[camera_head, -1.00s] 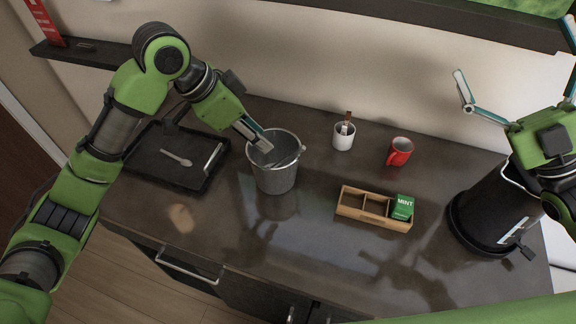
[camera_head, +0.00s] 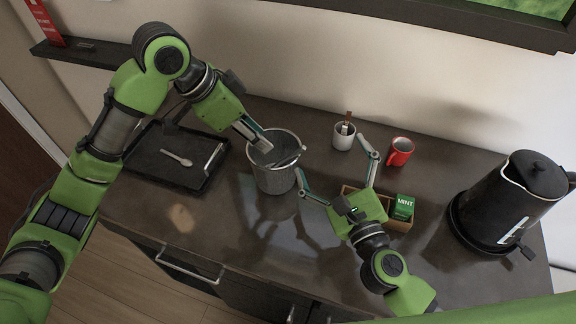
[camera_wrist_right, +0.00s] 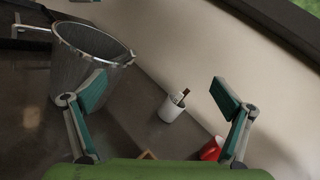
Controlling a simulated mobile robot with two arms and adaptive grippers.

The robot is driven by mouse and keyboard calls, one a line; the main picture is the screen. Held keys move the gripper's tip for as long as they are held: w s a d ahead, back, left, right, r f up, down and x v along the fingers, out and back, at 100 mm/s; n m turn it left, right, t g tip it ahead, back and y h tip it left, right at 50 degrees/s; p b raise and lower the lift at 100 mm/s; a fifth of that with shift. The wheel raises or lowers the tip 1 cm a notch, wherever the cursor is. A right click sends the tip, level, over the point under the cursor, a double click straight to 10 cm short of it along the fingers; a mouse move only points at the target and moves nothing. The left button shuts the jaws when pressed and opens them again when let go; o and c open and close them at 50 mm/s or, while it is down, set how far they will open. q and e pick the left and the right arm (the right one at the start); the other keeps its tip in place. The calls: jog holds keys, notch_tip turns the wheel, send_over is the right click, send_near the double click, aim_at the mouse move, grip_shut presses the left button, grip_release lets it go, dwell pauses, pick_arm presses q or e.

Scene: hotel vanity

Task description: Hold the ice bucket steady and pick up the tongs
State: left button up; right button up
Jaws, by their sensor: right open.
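The grey metal ice bucket (camera_head: 275,178) stands upright on the dark counter, and its rim and side also show in the right wrist view (camera_wrist_right: 75,65). My left gripper (camera_head: 260,142) is at the bucket's back-left rim, its fingers close together and apparently closed on the rim. My right gripper (camera_head: 331,155) is open and empty, just right of the bucket and above the counter; its two spread fingers also show in the right wrist view (camera_wrist_right: 160,92). I cannot clearly make out the tongs; the bucket's inside is dark and partly hidden.
A black tray (camera_head: 150,175) with a spoon-like utensil (camera_head: 176,158) lies left. Behind my right gripper are a white cup (camera_head: 344,137) and a red mug (camera_head: 401,151). A wooden box (camera_head: 398,224) with a green mint pack (camera_head: 403,206) is partly under my right arm. A black kettle (camera_head: 505,195) stands right.

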aim_at(285, 182)
jog(key=a+f+m+y, duration=0.1)
jog(key=a, duration=0.2)
jog(key=s+a+f+m+g, duration=0.1)
jog(key=a, duration=0.2)
jog(key=a+f+m+y, duration=0.1)
jog(key=a+f+m, duration=0.1)
jog(key=a, duration=0.1)
jog(key=shift+s+g+y, duration=0.2)
jog(key=shift+g+y, duration=0.1)
jog(key=shift+a+f, duration=0.15)
jog(key=shift+f, duration=2.25)
jog(key=x, duration=0.6)
jog(key=shift+w, duration=0.1)
jog(key=shift+w+a, duration=0.2)
jog(key=shift+w, duration=0.35)
